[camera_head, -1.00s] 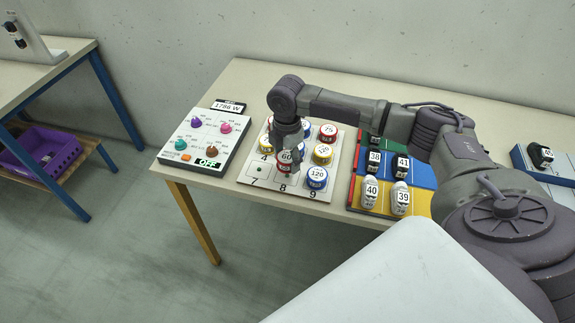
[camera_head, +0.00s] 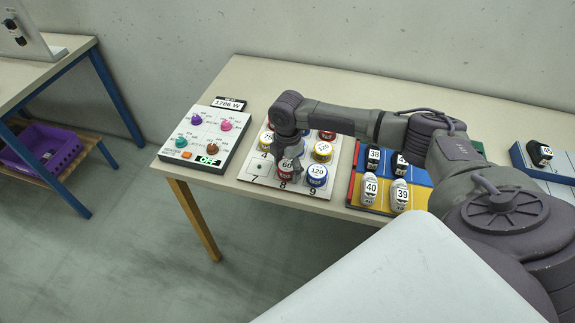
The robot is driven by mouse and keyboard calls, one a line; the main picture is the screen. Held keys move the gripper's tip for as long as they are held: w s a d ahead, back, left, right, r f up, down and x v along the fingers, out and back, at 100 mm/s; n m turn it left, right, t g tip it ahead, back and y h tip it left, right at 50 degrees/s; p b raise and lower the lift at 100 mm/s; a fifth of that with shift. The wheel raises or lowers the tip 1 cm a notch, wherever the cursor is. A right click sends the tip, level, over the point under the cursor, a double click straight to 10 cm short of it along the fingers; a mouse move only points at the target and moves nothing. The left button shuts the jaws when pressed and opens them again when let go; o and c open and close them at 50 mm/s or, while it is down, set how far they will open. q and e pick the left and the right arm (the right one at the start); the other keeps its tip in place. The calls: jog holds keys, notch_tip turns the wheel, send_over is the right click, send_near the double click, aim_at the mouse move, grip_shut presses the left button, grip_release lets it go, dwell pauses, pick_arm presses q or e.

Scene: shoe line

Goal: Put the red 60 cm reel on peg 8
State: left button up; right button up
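The red reel marked 60 (camera_head: 286,170) is at the board's front middle, at the place marked 8. My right gripper (camera_head: 287,160) comes down over it, with its fingers around the reel's upper part. Whether the reel sits fully down on the peg is hidden. A blue reel marked 120 (camera_head: 317,174) stands at place 9, close beside the red reel. My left gripper is not in view.
A yellow reel (camera_head: 322,151) and a red reel (camera_head: 327,134) stand behind the blue one. A control panel with knobs (camera_head: 208,136) lies left of the board. A coloured mat (camera_head: 357,187) with numbered shoes lies to the right.

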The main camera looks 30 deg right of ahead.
aim_at(288, 165)
jog(key=shift+o, duration=0.5)
jog(key=shift+r, duration=0.2)
notch_tip(288, 165, up, 13)
jog(key=b, duration=0.1)
jog(key=shift+f+b, duration=0.15)
jog(key=shift+b, duration=0.2)
